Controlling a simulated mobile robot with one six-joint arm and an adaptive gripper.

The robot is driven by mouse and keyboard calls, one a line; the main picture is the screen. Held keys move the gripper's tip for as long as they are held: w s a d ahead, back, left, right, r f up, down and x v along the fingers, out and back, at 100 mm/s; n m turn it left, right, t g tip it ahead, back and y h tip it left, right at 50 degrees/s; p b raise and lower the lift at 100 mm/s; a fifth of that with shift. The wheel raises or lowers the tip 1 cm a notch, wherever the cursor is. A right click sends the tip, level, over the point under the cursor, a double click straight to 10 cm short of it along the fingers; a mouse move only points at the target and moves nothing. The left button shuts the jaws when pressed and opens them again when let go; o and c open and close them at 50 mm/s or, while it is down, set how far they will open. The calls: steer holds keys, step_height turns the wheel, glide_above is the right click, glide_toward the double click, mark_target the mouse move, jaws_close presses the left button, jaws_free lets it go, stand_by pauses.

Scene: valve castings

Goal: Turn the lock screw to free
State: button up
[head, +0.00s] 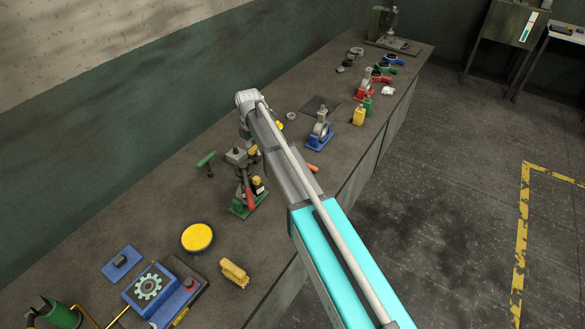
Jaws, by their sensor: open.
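My arm reaches in from the lower right, and its wrist bends down over the bench. My gripper (244,176) appears to hang just above a fixture with a green base (238,211); it is small, dark and partly hidden by my arm. A red handle (250,199) stands up at this fixture's right side. I cannot tell whether the gripper touches anything, and I see nothing clearly held in it. The lock screw cannot be made out. Similar fixtures stand further back, one with a blue base (319,142) and one with a red base (363,95).
A green-handled tool (207,159) lies left of the fixture. The bench (140,215) is bare along the wall.

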mark_target(254, 147)
steer(key=m, duration=1.6)
steer(key=shift+m, duration=0.4)
steer(key=m, duration=1.6)
steer(key=shift+m, duration=0.3)
steer(key=shift+r+p, duration=0.35)
steer(key=shift+p, duration=0.05)
step_height(254, 147, up, 13)
steer(key=p, duration=1.3)
steer(key=s+d+f+n+b, duration=0.3)
steer(key=s+d+f+b, duration=0.8)
steer(key=d+f+b, duration=0.2)
steer(key=shift+f+b, duration=0.7)
steer(key=shift+b, duration=0.05)
